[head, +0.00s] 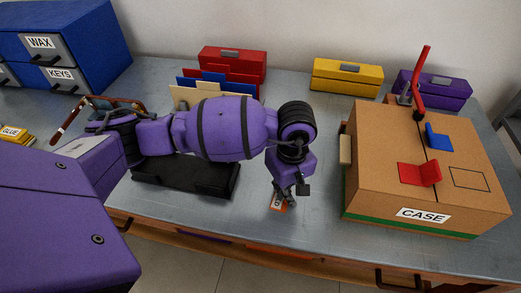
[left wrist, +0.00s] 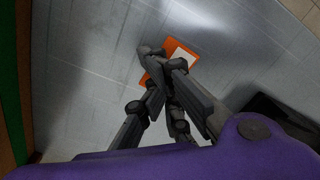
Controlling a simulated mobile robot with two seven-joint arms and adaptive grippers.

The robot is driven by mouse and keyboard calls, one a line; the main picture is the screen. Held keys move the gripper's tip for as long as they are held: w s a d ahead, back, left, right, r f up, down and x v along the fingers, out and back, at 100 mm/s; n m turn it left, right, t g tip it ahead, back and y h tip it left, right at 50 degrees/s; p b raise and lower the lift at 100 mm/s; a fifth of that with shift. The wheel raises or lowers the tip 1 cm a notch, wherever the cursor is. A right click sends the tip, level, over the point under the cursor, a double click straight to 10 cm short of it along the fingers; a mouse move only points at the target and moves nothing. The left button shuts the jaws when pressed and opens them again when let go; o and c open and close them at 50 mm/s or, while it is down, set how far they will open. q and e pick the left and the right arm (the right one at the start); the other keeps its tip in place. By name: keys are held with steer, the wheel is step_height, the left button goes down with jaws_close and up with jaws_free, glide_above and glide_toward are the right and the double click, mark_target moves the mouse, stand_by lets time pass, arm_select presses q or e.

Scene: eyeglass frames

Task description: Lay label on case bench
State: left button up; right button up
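The label is a small orange card with a white middle (head: 277,203), low over or on the grey metal bench (head: 320,220), left of the case. It also shows in the left wrist view (left wrist: 181,52). My left gripper (head: 287,197) reaches down to it, and in the left wrist view its fingers (left wrist: 162,62) close together at the label's edge, apparently pinching it. I cannot tell whether the label touches the bench. The brown case (head: 385,160) with a CASE sign stands on the bench at the right. My right gripper is out of view.
A black tray (head: 186,178) lies under my left arm. Eyeglass frames (head: 75,122) lie at the left. Red, yellow and purple boxes line the wall. Bench between gripper and case is clear.

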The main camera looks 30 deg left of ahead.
arm_select(q)
steer(key=shift+o, duration=1)
step_height(320, 180, up, 13)
steer(key=shift+w+p, duration=0.2)
steer(key=shift+p, duration=0.2)
